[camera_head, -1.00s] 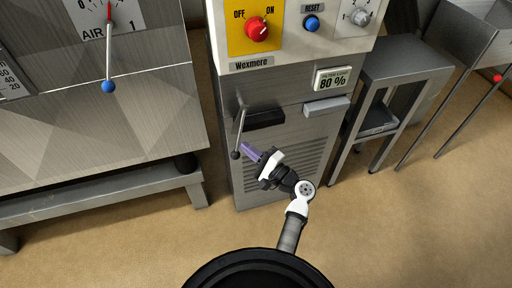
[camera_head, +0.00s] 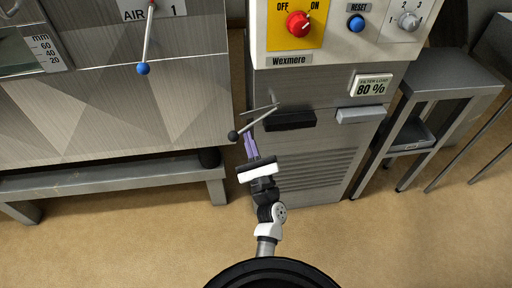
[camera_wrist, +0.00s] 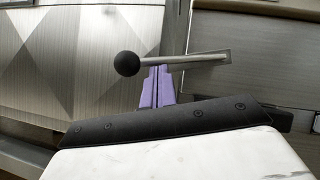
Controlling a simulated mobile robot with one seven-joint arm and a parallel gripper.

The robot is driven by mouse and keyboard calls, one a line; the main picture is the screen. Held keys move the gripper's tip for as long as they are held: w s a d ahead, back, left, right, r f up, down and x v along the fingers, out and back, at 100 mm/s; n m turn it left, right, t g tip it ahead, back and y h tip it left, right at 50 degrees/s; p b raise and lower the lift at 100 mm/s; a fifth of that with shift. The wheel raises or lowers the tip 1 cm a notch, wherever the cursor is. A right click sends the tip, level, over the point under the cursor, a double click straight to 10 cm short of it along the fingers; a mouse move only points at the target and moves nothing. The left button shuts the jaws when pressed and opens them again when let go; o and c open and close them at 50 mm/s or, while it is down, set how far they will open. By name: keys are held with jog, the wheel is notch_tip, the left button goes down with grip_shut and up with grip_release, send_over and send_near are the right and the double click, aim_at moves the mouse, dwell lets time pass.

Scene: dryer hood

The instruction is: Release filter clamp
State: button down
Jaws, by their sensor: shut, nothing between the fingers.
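The filter clamp appears to be the metal lever with a black ball knob (camera_head: 233,136) on the left of the steel cabinet front. Its rod slants from upper right down to the knob at left. In the wrist view the lever (camera_wrist: 190,61) lies almost level, with its knob at the left. My gripper (camera_head: 250,138) has purple fingers, shut and empty. Its tips are right at the rod, just right of the knob; in the wrist view the fingertips (camera_wrist: 157,73) reach the rod's lower edge. I cannot tell whether they touch it.
A black handle (camera_head: 290,121) and a grey handle (camera_head: 360,115) are beside the lever. The filter load display (camera_head: 371,86) reads 80 %. Above is the control panel with a red knob (camera_head: 299,23). A steel hopper and stand are at left, a side table (camera_head: 450,73) at right.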

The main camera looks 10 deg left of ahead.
jog(key=shift+s+a+r, duration=0.1)
jog(key=shift+a+r, duration=0.2)
jog(key=shift+r, duration=0.35)
jog(key=shift+s+a+r, duration=0.1)
jog(key=shift+a+r, duration=0.15)
jog(key=shift+r, duration=0.55)
